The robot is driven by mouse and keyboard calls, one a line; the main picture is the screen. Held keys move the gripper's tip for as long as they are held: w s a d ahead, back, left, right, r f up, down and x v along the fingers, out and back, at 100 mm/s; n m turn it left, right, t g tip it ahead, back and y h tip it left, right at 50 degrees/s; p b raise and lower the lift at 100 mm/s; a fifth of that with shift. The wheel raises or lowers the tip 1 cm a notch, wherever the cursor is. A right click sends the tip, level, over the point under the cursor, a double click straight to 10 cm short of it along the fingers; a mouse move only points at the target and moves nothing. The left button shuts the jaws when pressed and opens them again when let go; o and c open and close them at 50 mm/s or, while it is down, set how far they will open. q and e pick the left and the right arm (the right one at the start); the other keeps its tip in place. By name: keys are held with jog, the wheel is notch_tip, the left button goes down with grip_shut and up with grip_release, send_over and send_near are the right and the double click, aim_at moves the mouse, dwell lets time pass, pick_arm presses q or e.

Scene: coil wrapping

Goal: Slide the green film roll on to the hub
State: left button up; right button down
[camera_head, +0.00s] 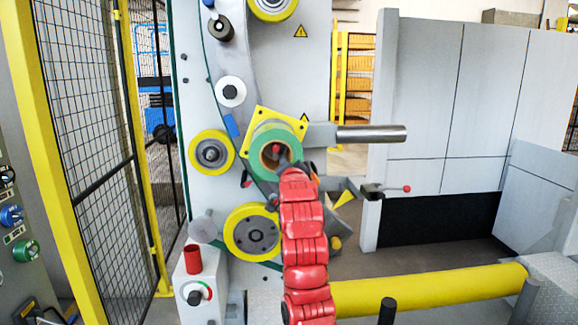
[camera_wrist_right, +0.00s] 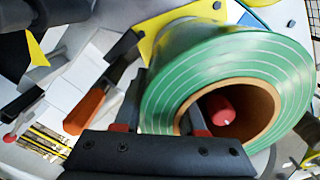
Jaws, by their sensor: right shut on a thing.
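The green film roll (camera_head: 262,137) is in front of a yellow square plate (camera_head: 292,119) on the machine, with its brown core facing me. It also fills much of the right wrist view (camera_wrist_right: 240,55). The hub's red end (camera_wrist_right: 222,108) shows inside the core, off-centre, and as a small red tip in the head view (camera_head: 276,148). How far the roll is over the hub is hidden. My right gripper (camera_wrist_right: 165,112) is shut on the roll's wall, one finger outside and one inside the core. My left gripper is not in view.
Yellow rollers (camera_head: 211,152) and (camera_head: 252,232) sit left of and below the roll. A steel bar (camera_head: 370,134) sticks out to the right. A yellow horizontal bar (camera_head: 430,291) crosses low right. A mesh fence (camera_head: 85,110) stands left.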

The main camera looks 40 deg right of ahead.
jog(key=shift+w+d+r, duration=0.1)
jog(key=shift+r, duration=0.1)
jog(key=shift+c, duration=2)
grip_release()
jog(key=shift+f, duration=0.15)
jog(key=shift+s+a, duration=0.25)
jog(key=shift+s, duration=0.1)
jog(key=b+v, duration=0.4)
jog(key=v, duration=1.2)
jog(key=shift+s, duration=0.45)
jog(key=shift+c, duration=0.3)
